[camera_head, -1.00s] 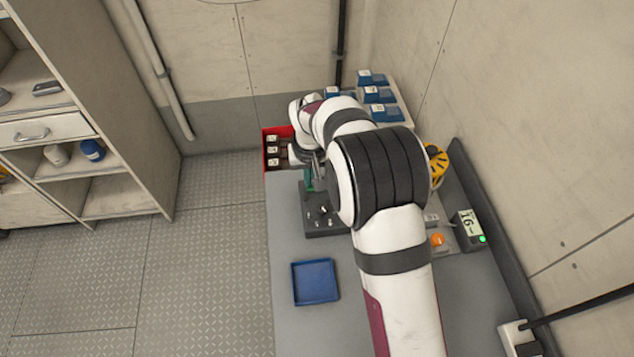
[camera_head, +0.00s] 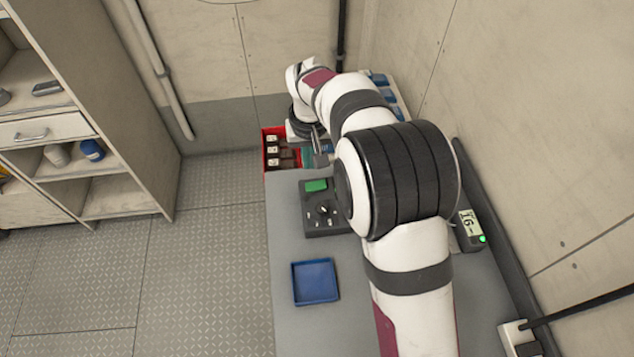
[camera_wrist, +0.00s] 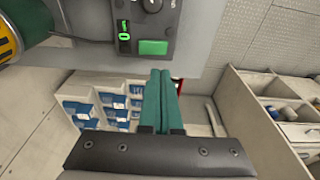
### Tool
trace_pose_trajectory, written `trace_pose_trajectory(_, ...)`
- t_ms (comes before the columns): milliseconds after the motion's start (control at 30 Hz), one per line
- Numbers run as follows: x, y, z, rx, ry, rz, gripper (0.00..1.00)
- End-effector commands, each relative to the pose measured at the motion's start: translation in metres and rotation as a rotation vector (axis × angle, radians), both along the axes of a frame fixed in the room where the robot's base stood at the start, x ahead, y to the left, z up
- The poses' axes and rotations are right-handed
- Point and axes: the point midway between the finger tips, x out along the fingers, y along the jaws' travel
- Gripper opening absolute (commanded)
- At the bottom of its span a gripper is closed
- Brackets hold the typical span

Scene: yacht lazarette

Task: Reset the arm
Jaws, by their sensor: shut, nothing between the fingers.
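My gripper (camera_wrist: 160,76) is shut, with its two teal fingers together and nothing between them in the wrist view. My white arm reaches from the bottom right toward the back of the bench in the head view, its wrist near the red bin. The dark control box (camera_head: 325,222) with a green screen and a knob sits on the bench, in front of my gripper. It also shows in the wrist view (camera_wrist: 170,18), beyond the fingertips and apart from them in the picture.
A red bin (camera_head: 265,152) with labelled items stands at the bench's back left. Blue bins (camera_wrist: 118,116) stand beside it, partly behind my arm. A blue tray (camera_head: 315,282) lies on the grey bench (camera_head: 285,330). A display (camera_head: 469,228) is by the wall. Shelving (camera_head: 130,110) stands left.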

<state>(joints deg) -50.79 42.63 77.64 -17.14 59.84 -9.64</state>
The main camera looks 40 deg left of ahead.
Motion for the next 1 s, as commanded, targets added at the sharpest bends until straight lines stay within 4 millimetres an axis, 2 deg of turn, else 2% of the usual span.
trace_pose_trajectory(367, 0.000, 0.000, 0.001, 0.000, 0.000, 0.000, 0.00)
trace_pose_trajectory(467, 0.004, -0.013, 0.009, 0.000, 0.006, -0.033, 0.00)
trace_pose_trajectory(567, 0.014, -0.072, 0.043, 0.004, 0.031, -0.178, 0.00)
trace_pose_trajectory(600, 0.014, -0.109, 0.061, 0.007, 0.048, -0.267, 0.00)
trace_pose_trajectory(667, 0.003, -0.169, 0.086, 0.013, 0.081, -0.422, 0.00)
trace_pose_trajectory(700, -0.011, -0.208, 0.099, 0.019, 0.104, -0.526, 0.00)
trace_pose_trajectory(767, -0.042, -0.261, 0.113, 0.030, 0.140, -0.687, 0.00)
trace_pose_trajectory(800, -0.068, -0.291, 0.118, 0.040, 0.163, -0.793, 0.00)
trace_pose_trajectory(900, -0.132, -0.340, 0.115, 0.067, 0.218, -1.025, 0.00)
trace_pose_trajectory(1000, -0.176, -0.358, 0.105, 0.088, 0.255, -1.175, 0.00)
